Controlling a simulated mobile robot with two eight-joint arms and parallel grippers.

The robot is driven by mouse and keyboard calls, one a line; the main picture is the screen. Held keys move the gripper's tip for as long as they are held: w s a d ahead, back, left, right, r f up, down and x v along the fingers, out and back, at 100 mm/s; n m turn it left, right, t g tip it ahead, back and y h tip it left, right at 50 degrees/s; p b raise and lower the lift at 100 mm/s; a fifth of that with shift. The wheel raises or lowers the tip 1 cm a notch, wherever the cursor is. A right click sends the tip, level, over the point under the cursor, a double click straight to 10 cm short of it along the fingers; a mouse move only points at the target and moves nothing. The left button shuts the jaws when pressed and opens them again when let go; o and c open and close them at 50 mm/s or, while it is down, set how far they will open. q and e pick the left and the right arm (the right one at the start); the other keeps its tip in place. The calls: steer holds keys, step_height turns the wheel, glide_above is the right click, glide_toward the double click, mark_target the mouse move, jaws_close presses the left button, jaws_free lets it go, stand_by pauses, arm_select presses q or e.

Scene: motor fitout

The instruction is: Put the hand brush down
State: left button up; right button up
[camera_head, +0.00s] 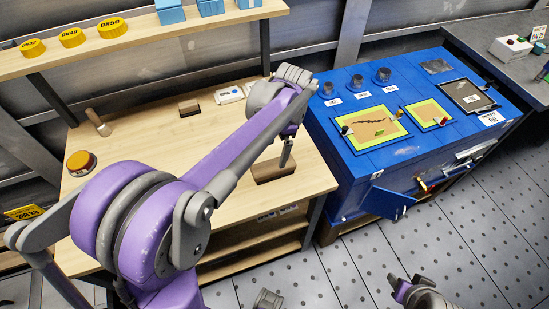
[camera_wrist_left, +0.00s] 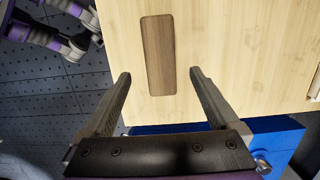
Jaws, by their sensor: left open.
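The hand brush, seen as a brown wooden block (camera_head: 275,170), lies flat near the right end of the light wooden bench (camera_head: 225,140). In the left wrist view its plain brown top (camera_wrist_left: 158,55) shows long and narrow, ahead of the fingers; no bristles can be seen. My left gripper (camera_head: 287,160) is over the brush, its fingers pointing down. In the left wrist view the left gripper (camera_wrist_left: 158,88) is open and empty, one finger on each side of the picture, with a clear gap to the brush.
A blue cabinet (camera_head: 405,150) with a small open door (camera_head: 388,203) stands right of the bench. A shelf with yellow discs (camera_head: 71,37) is above the bench's back. An orange-topped tin (camera_head: 81,162) and a wooden-handled tool (camera_head: 97,121) are at the left. The bench's middle is mostly clear.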

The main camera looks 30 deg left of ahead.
arm_select(q)
steer(key=s+d+f+n+t, duration=0.1)
steer(key=s+d+n+t, duration=0.2)
steer(key=s, duration=0.5)
steer(key=s+d+f+n+t+h, duration=0.1)
steer(key=s+d+f+n+t, duration=0.1)
steer(key=s+n, duration=0.3)
steer(key=s+d+t, duration=0.1)
steer(key=s, duration=0.3)
steer(key=shift+s+f+t, duration=0.15)
steer(key=shift+t, duration=0.15)
steer(key=r+p, duration=0.2)
steer(key=r, duration=0.1)
steer(key=shift+w+p, duration=0.35)
steer(key=shift+w, duration=0.1)
